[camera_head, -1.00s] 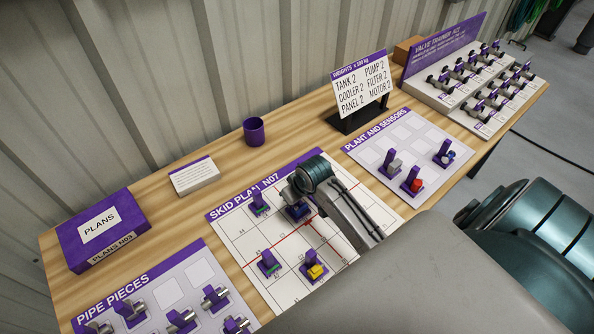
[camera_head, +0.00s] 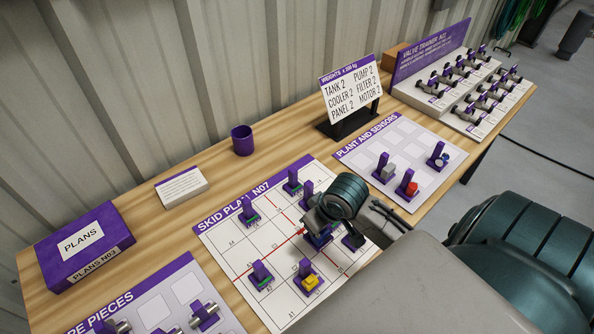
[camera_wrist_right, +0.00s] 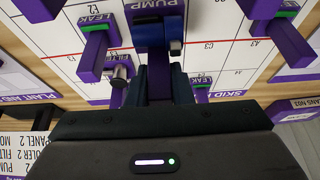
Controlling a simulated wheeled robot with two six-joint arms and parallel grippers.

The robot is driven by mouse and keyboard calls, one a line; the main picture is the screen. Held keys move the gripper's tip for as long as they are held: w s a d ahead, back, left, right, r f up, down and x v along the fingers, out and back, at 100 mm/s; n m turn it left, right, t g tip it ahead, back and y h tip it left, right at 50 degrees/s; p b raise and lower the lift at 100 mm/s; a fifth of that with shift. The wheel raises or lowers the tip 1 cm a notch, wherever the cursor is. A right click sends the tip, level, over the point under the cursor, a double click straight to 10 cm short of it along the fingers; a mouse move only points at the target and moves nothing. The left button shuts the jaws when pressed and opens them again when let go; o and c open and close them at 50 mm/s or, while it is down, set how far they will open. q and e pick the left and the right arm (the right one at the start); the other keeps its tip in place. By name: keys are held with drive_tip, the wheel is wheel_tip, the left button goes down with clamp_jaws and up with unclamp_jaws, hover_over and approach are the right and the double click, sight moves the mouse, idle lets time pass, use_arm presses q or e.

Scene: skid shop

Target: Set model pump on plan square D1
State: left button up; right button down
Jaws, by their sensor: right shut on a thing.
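The model pump (camera_wrist_right: 158,32), a purple block labelled PUMP with a blue part, is between the fingers of my right gripper (camera_wrist_right: 160,88) in the right wrist view. In the head view the pump (camera_head: 318,238) is partly hidden below my right wrist, over the right part of the skid plan board (camera_head: 232,252). I cannot tell whether it touches the board. The label of square D1 is not readable. My left gripper is not in view.
Another purple piece (camera_head: 353,239) is close right of the pump. The plant and sensors board (camera_head: 424,172) lies behind, right.

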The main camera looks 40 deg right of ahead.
drive_tip(key=s, duration=0.3)
drive_tip(key=shift+s+d+r, duration=0.15)
drive_tip(key=shift+s, duration=0.45)
drive_tip(key=shift+s+r, duration=0.15)
drive_tip(key=shift+r, duration=0.1)
wheel_tip(320, 180, up, 11)
drive_tip(key=s+p, duration=0.1)
drive_tip(key=p, duration=1.1)
drive_tip(key=b, duration=0.5)
approach(323, 235)
drive_tip(key=shift+w, duration=0.65)
drive_tip(key=shift+f, duration=0.25)
drive_tip(key=shift+p, duration=0.3)
drive_tip(key=shift+p, duration=0.35)
